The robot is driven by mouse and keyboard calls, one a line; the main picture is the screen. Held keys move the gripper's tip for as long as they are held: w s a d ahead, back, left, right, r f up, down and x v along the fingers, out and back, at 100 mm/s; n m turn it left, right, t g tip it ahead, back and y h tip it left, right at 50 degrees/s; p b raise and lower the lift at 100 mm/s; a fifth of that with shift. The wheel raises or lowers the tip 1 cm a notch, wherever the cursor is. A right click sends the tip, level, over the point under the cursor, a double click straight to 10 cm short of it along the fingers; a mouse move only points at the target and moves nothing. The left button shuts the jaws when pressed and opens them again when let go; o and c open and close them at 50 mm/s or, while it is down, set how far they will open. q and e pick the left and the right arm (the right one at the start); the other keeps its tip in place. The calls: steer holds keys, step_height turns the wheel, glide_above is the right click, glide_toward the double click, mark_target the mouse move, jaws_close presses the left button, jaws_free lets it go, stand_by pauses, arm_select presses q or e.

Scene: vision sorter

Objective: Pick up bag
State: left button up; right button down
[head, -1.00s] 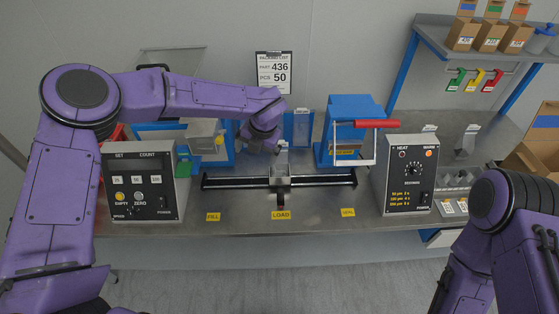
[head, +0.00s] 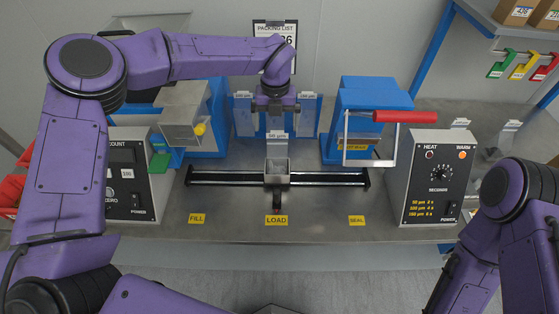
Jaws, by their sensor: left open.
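My left gripper (head: 275,106) points down at the back middle of the bench, in front of the blue bag panels. It is open, and no bag shows between its fingers. Clear-looking bags with white label tabs hang at the left blue panel (head: 243,116) and the right blue panel (head: 309,116). A third label tab (head: 277,135) stands lower, just below the gripper and behind the metal carriage (head: 277,166) on the rail. The gripper partly hides the middle panel, and I cannot tell whether it touches a bag. My right gripper is out of view.
The black rail (head: 220,179) crosses the bench. A grey hopper (head: 185,118) stands left, and a blue sealer (head: 370,100) with a red handle (head: 392,116) stands right. Control boxes flank them.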

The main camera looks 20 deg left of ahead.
mark_target(277, 143)
arm_select(q)
steer(key=f, duration=0.1)
steer(key=f+p, duration=0.1)
steer(key=f, duration=0.2)
steer(key=shift+w+f+p, duration=0.25)
steer(key=shift+f+p, duration=0.05)
steer(key=shift+f, duration=0.3)
steer(key=f+p, duration=0.1)
steer(key=f, duration=0.1)
steer(key=w+f+p, duration=0.1)
steer(key=f+p, duration=0.1)
steer(key=f, duration=0.1)
steer(key=shift+f, duration=0.2)
steer(key=shift+s+a, duration=0.1)
steer(key=shift+c, duration=0.9)
steer(key=c, duration=1.2)
steer(key=shift+r, duration=0.15)
steer(key=shift+c, duration=0.2)
